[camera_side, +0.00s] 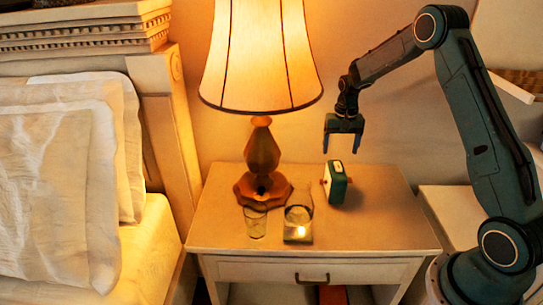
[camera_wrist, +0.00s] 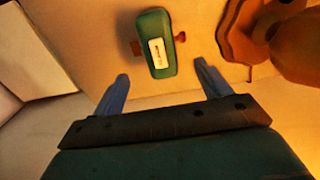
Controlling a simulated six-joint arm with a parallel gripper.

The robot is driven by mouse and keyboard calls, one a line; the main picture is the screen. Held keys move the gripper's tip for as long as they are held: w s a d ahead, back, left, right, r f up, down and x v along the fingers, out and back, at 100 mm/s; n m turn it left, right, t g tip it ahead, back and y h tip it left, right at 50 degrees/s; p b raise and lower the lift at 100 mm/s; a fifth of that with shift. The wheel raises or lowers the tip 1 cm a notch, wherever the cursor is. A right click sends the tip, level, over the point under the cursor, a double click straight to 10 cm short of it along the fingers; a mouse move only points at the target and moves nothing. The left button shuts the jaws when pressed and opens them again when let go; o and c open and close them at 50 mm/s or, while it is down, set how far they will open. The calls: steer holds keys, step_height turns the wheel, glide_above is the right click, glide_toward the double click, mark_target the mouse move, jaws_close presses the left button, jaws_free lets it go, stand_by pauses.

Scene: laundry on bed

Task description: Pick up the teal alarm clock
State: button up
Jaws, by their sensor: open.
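The teal alarm clock (camera_side: 336,184) stands upright on the nightstand top, right of the lamp base. In the wrist view the clock (camera_wrist: 155,50) shows from above, with a pale label on its top and a reddish-brown knob on each side. My gripper (camera_side: 342,142) is open and empty, pointing down above the clock and apart from it. In the wrist view the two blue fingers of my gripper (camera_wrist: 158,84) are spread wide, with the clock beyond their tips.
A lit lamp (camera_side: 262,150) stands left of the clock; its wooden base also shows in the wrist view (camera_wrist: 238,35). A clear glass (camera_side: 256,222) and a glass with a lit candle (camera_side: 299,222) stand in front. The nightstand's right side (camera_side: 390,225) is clear.

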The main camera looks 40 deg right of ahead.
mark_target(338, 165)
steer(key=shift+f, duration=2.4)
steer(key=shift+f, duration=2.6)
steer(key=c, duration=1.4)
steer(key=shift+o, duration=0.2)
steer(key=shift+r, duration=0.2)
step_height(338, 165, up, 20)
